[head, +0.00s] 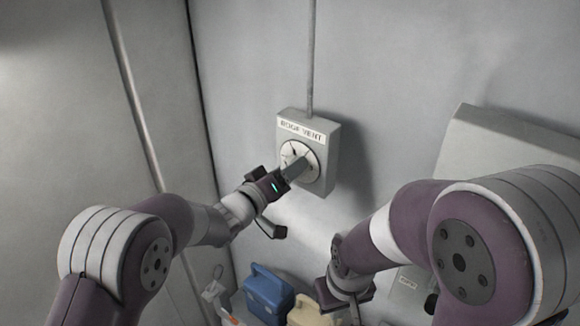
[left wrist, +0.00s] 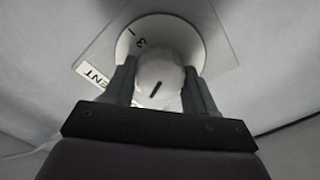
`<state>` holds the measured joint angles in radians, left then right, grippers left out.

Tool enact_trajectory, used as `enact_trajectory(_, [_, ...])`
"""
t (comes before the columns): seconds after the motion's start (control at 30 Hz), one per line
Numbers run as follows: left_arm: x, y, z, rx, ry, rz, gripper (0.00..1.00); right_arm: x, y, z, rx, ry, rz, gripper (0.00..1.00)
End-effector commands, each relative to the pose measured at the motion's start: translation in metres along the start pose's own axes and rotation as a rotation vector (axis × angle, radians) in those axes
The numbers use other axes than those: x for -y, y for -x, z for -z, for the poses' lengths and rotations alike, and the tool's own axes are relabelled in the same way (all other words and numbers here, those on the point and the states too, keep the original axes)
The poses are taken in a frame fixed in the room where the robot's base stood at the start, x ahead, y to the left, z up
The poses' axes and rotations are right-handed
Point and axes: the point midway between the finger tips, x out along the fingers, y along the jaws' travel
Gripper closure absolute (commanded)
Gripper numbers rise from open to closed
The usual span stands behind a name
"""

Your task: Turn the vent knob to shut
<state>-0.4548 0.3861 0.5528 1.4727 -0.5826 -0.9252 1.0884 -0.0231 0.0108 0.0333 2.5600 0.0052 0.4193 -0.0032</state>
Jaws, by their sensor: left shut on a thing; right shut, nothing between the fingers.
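The vent control is a grey wall box (head: 330,135) with a "ROOF VENT" label (head: 302,131) and a round white dial (head: 314,149). In the left wrist view the white round knob (left wrist: 158,72) with a dark pointer mark sits between my fingers, in front of the dial (left wrist: 135,38), where a "3" and a tick show. My left gripper (head: 296,170) is shut on the knob; its fingers show on both sides of it in the left wrist view (left wrist: 160,85). The knob's "shut" marking is not readable. My right gripper (head: 345,300) is low in the head view, its fingertips hidden.
A blue jug (head: 268,293) and a cream jug (head: 312,314) stand below the vent box. A conduit (head: 311,55) runs up the wall from the box. A grey cabinet (head: 510,140) is at the right. The wall around the box is clear.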

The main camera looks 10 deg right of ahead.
Motion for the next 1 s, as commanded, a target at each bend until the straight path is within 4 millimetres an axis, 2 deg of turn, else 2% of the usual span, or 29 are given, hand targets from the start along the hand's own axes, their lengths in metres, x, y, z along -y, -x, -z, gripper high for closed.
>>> enact_trajectory(0.03, [-0.006, -0.001, 0.012, -0.020, 0.037, -0.010, 0.75, 0.000, 0.005, 0.001, 0.000, 0.000, 0.000, 1.00])
enact_trajectory(1.0, [0.000, -0.001, 0.010, -0.017, 0.918, -0.017, 0.75, 0.000, 0.038, 0.004, 0.000, 0.000, 0.000, 1.00])
